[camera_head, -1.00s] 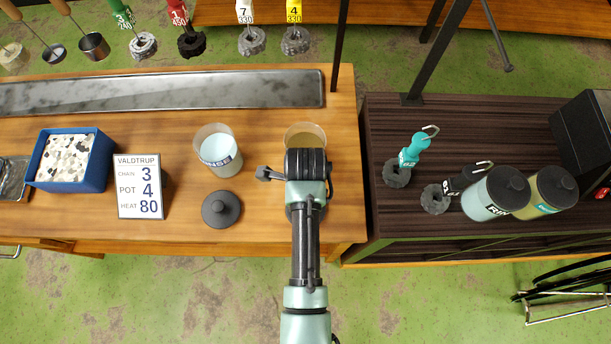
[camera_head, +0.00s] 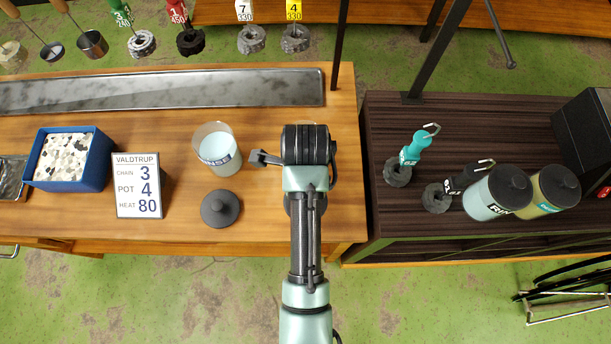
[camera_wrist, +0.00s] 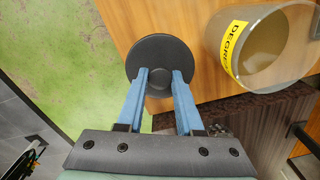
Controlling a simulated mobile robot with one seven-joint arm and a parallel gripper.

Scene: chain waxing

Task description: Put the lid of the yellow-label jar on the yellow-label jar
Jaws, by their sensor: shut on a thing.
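The yellow-label jar (camera_wrist: 285,50) shows in the wrist view at the upper right. It is clear, open at the top, with tan contents and a yellow label (camera_wrist: 233,48) reading "DEGRE". In the head view my arm hides this jar. Its dark round lid (camera_wrist: 160,48) is at the upper middle of the wrist view, apart from the jar. My gripper (camera_wrist: 159,80) is shut on the lid's knob with its two blue fingers. In the head view only a dark edge of the lid (camera_head: 288,204) shows beside my arm. I cannot tell whether the lid is clear of the table.
An open jar with pale blue contents (camera_head: 216,150) and another dark lid (camera_head: 220,209) stand left of my arm. A sign (camera_head: 137,185) and a blue box (camera_head: 98,160) are farther left. Two lidded jars (camera_head: 495,195) (camera_head: 553,190) stand on the dark bench at right.

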